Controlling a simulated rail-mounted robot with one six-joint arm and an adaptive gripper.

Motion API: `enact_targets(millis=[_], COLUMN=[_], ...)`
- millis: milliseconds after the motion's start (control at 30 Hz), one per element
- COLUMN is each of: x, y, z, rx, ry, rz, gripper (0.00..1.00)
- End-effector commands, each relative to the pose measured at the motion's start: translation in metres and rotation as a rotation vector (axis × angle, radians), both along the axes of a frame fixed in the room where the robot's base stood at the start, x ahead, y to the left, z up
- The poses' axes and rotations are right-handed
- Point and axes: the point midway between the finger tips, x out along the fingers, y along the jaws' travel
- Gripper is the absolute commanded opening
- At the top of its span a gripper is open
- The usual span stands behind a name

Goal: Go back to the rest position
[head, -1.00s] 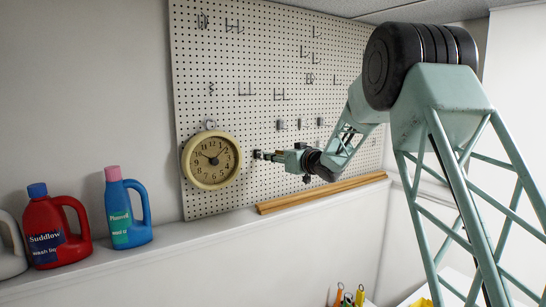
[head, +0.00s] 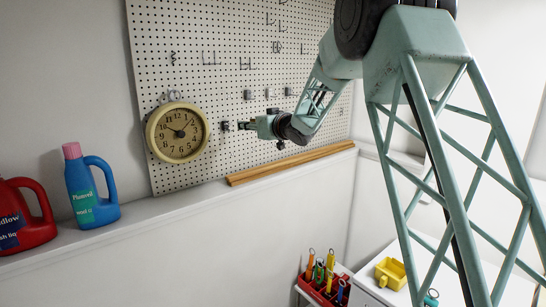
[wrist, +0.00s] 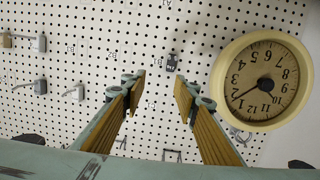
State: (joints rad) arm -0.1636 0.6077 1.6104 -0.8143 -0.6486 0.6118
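My gripper (head: 226,126) is in front of the pegboard (head: 230,30), just right of the round cream clock. In the wrist view my gripper (wrist: 160,88) shows two fingers with wooden-coloured pads, spread apart with nothing between them. Pegboard holes and a small dark hook (wrist: 172,62) show beyond the gap. My arm reaches from the right of the head view to the board.
The clock (head: 178,132) hangs on the board close to the gripper. Several hooks are on the board. A wooden strip (head: 290,163) lies on the ledge, with blue (head: 92,190) and red (head: 25,215) bottles at left. A red holder (head: 325,288) with tools and a yellow bin (head: 390,272) stand below.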

Motion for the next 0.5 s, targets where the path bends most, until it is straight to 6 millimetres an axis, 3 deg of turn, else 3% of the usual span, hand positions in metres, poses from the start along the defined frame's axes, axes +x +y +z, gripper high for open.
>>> enact_targets(millis=[500], x=[-0.052], y=[-0.090], z=[0.015], rx=[-0.084], ry=[0.069], rz=[-0.194], gripper=[0.28])
